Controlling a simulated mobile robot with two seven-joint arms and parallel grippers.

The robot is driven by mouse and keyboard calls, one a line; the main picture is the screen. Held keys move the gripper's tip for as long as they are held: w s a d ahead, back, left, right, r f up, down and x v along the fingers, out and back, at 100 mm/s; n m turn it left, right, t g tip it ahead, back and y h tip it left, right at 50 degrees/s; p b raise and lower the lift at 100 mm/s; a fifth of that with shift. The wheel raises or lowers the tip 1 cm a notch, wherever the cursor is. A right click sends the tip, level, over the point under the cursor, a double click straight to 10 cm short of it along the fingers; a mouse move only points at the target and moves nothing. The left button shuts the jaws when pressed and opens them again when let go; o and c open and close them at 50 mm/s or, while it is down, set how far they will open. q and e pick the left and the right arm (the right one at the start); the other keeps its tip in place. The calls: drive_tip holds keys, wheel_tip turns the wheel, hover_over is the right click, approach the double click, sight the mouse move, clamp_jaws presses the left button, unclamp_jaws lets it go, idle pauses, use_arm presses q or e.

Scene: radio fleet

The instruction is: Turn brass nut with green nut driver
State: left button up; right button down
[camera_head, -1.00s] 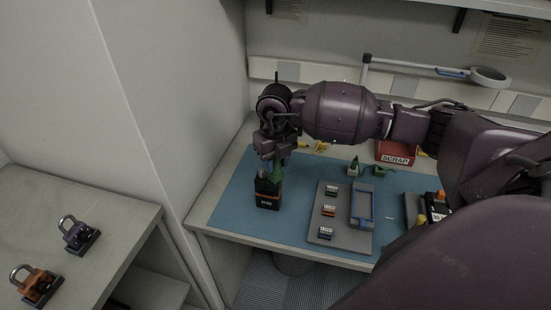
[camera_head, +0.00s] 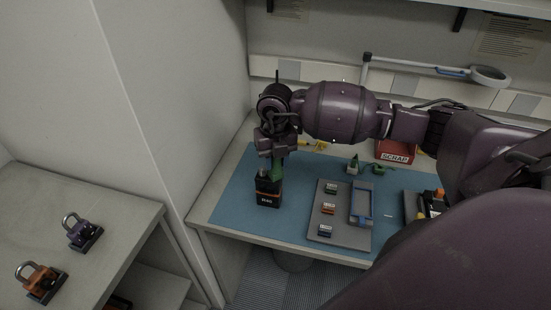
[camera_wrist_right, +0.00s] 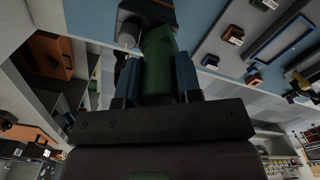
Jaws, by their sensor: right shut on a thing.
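My right gripper (camera_head: 277,152) is above the blue mat, pointing down. It is shut on the green nut driver (camera_head: 277,170), which also shows between the fingers in the right wrist view (camera_wrist_right: 159,65). The driver's lower end is at the top of a black and orange radio (camera_head: 268,194), which stands upright on the mat. A silvery knob or stub (camera_wrist_right: 127,36) on the radio is beside the driver. The brass nut is not visible, and I cannot tell whether the driver sits on it. My left gripper is out of view.
A grey tray (camera_head: 316,232) with small labelled blocks and a blue-framed recess lies right of the radio. A red scrap bin (camera_head: 397,152) and small green items (camera_head: 353,168) are behind.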

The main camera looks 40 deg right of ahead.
drive_tip(key=shift+r, duration=0.2)
drive_tip(key=shift+r+p, duration=1.2)
drive_tip(key=shift+r, duration=0.7)
drive_tip(key=shift+f+n+b, duration=0.5)
drive_tip(key=shift+f+b, duration=0.45)
drive_tip(key=shift+f, duration=0.4)
drive_tip(key=shift+b, duration=0.4)
idle(0.4)
drive_tip(key=shift+f+b, duration=0.45)
drive_tip(key=shift+f, duration=0.25)
idle(0.6)
idle(0.6)
